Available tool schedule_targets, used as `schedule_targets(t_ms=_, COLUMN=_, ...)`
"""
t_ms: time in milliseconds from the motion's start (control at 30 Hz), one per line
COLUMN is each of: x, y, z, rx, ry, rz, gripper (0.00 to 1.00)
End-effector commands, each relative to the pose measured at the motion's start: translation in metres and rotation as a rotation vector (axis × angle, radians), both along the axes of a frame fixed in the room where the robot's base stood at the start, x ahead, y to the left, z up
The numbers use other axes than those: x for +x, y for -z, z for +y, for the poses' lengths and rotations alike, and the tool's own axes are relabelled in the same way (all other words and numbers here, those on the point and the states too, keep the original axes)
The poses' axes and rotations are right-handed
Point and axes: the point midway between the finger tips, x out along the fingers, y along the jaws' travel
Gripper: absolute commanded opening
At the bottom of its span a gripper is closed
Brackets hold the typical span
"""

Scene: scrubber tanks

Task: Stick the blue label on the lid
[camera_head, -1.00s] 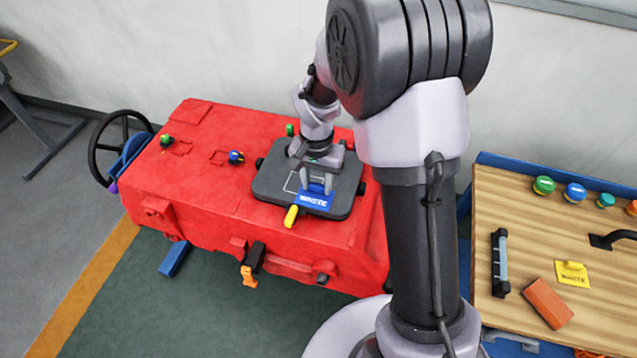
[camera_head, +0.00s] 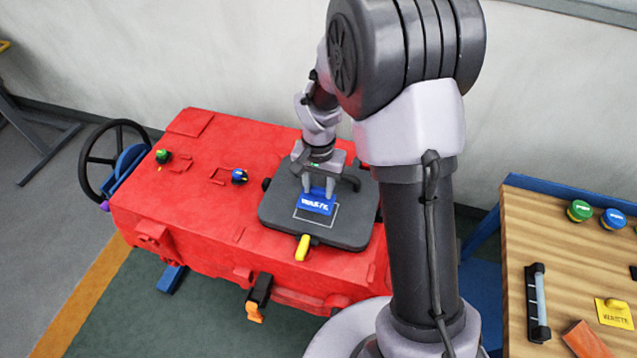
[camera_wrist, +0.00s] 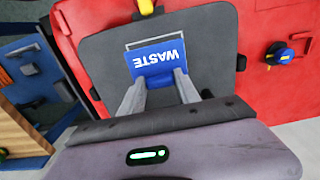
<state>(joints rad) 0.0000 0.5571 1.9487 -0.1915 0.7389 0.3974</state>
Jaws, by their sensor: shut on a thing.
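My gripper (camera_head: 318,192) is shut on a blue label (camera_head: 317,204) with white WASTE lettering. In the wrist view the label (camera_wrist: 154,58) is gripped by its small blue tab between my fingertips (camera_wrist: 160,82). The label is over the dark grey lid (camera_head: 277,208) on the red tank. It covers part of a thin white rectangle outline (camera_head: 318,226) on the lid; the outline's front portion shows bare. I cannot tell whether the label touches the lid surface. In the wrist view the lid (camera_wrist: 212,45) fills the area around the label.
A yellow handle (camera_head: 302,248) is at the lid's front edge. Blue (camera_head: 240,176) and green (camera_head: 163,156) knobs stand on the red tank (camera_head: 190,205) to the left. A wooden bench (camera_head: 560,275) at right holds a yellow label (camera_head: 613,312) and a brick (camera_head: 584,342).

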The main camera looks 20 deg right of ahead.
Motion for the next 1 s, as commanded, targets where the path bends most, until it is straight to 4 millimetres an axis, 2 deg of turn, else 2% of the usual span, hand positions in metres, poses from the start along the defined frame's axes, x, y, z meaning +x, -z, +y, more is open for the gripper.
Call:
schedule_targets(t_ms=433, x=0.000, y=0.002, z=0.000, rx=0.000, ry=0.000, rz=0.000, gripper=0.01)
schedule_targets(t_ms=733, x=0.000, y=0.017, z=0.000, rx=0.000, ry=0.001, rz=0.000, gripper=0.01)
schedule_targets(t_ms=1000, x=0.000, y=0.016, z=0.000, rx=0.000, ry=0.001, rz=0.000, gripper=0.01)
